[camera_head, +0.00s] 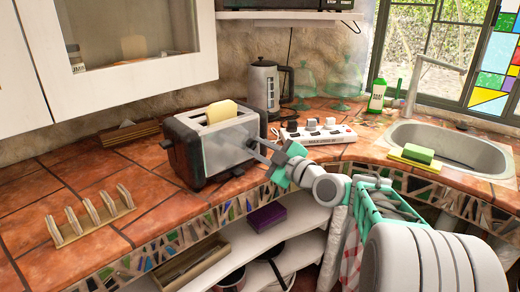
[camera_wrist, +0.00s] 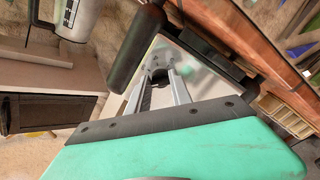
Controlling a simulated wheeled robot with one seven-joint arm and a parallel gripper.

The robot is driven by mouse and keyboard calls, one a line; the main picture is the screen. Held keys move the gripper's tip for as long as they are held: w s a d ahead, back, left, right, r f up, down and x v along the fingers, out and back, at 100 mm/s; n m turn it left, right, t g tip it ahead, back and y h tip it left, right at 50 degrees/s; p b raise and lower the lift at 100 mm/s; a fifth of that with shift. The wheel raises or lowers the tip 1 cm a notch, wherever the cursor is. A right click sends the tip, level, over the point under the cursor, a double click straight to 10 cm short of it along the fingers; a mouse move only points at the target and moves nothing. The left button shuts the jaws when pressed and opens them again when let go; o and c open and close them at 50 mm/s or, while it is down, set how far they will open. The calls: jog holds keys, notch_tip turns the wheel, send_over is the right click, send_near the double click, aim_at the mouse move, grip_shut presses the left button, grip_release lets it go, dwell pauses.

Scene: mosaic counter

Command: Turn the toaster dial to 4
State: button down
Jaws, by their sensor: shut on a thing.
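The toaster (camera_head: 225,150), silver with dark ends, stands on the tiled counter with a slice of bread (camera_head: 221,111) sticking out of its top. My gripper (camera_head: 257,147) reaches the toaster's right end from the right. The fingers are shut on the dial. The dial's numbers and pointer cannot be read, and my gripper hides the dial in the head view.
A white power strip (camera_head: 318,134) with plugs lies behind my gripper, and a kettle (camera_head: 263,86) stands behind the toaster. A wooden rack (camera_head: 90,218) is at the front left. The sink (camera_head: 455,150) with a sponge (camera_head: 418,153) beside it is at the right.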

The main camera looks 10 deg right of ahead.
jog(key=shift+m, duration=0.3)
jog(key=shift+f+m+b, duration=0.15)
jog(key=shift+m+b, duration=0.55)
jog(key=shift+m, duration=0.5)
jog(key=m, duration=0.5)
jog(key=shift+a+m, duration=0.15)
jog(key=shift+m, duration=0.15)
jog(key=m+p, duration=0.1)
jog(key=m, duration=0.1)
jog(key=m+p, duration=0.1)
jog(key=m, duration=0.2)
jog(key=shift+s+r, duration=0.1)
jog(key=shift+r, duration=0.1)
jog(key=shift+a+m+p, duration=0.1)
jog(key=shift+m+p, duration=1)
jog(key=shift+m, duration=1)
jog(key=shift+f, duration=0.1)
jog(key=c, duration=1.1)
grip_release()
jog(key=shift+c, duration=0.2)
